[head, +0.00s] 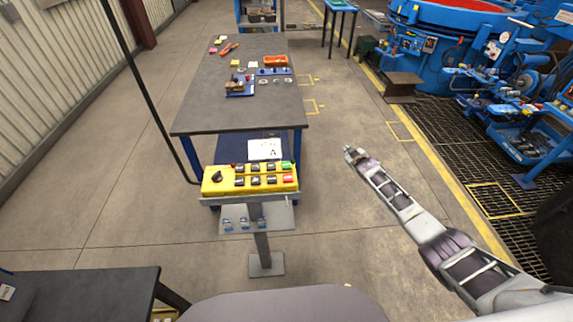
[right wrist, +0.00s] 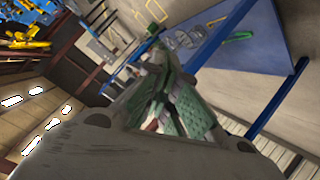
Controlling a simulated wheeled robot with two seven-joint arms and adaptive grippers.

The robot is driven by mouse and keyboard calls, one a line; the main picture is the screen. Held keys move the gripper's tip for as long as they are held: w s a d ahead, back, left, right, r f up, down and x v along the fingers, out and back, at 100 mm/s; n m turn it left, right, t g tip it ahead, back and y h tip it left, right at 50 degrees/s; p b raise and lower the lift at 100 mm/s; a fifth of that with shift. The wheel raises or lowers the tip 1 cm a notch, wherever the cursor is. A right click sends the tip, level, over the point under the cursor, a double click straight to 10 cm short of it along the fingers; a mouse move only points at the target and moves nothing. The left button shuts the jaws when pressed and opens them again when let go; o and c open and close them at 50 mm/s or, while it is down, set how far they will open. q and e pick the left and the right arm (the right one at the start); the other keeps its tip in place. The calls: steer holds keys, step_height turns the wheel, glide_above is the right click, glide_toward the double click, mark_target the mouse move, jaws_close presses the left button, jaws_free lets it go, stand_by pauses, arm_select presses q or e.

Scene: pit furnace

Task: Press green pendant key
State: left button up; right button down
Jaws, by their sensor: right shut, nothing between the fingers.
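The yellow pendant (head: 222,188) lies on a stand in front of the long workbench in the head view. It carries a dark rotary knob at its left and two rows of dark keys. The green key (head: 286,166) is at the right end of the upper row, with a red key (head: 290,178) just below it. My right gripper (head: 352,152) is shut and empty, to the right of the pendant and clear of it. In the right wrist view its fingers (right wrist: 165,95) are blurred and close together. My left gripper is not in view.
The long workbench (head: 200,119) behind the pendant holds small parts and an orange tray (head: 275,61). A dark table (head: 100,285) is at the lower left. A black cable or pole (head: 150,90) runs down beside the bench. Blue machinery (head: 400,70) stands at the right.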

steer(key=w+a+r+n+t+y, duration=0.1)
steer(key=w+a+r, duration=0.15)
steer(key=r, duration=0.55)
steer(key=w+a+r+n+y, duration=0.1)
steer(key=a+r, duration=0.2)
steer(key=r, duration=0.4)
steer(key=w+a+r+n+t+y, duration=0.1)
steer(key=w+a+r, duration=0.15)
steer(key=r, duration=0.55)
steer(key=s+a+r+n+y+p, duration=0.1)
steer(key=s+a+r, duration=0.25)
steer(key=a, duration=0.45)
steer(key=s+a+f+n+g+y, duration=0.1)
steer(key=s+a+f+n+g, duration=0.1)
steer(key=s+a, duration=0.5)
steer(key=s+a+f+n+g+y, duration=0.1)
steer(key=s+a+f+n+g, duration=0.1)
steer(key=s+a+n+g, duration=0.3)
steer(key=shift+s+a+f+g, duration=0.15)
steer(key=shift+s+a+g, duration=0.25)
steer(key=shift+s+a, duration=1.3)
steer(key=shift+s+d, duration=0.5)
steer(key=shift+d, duration=0.05)
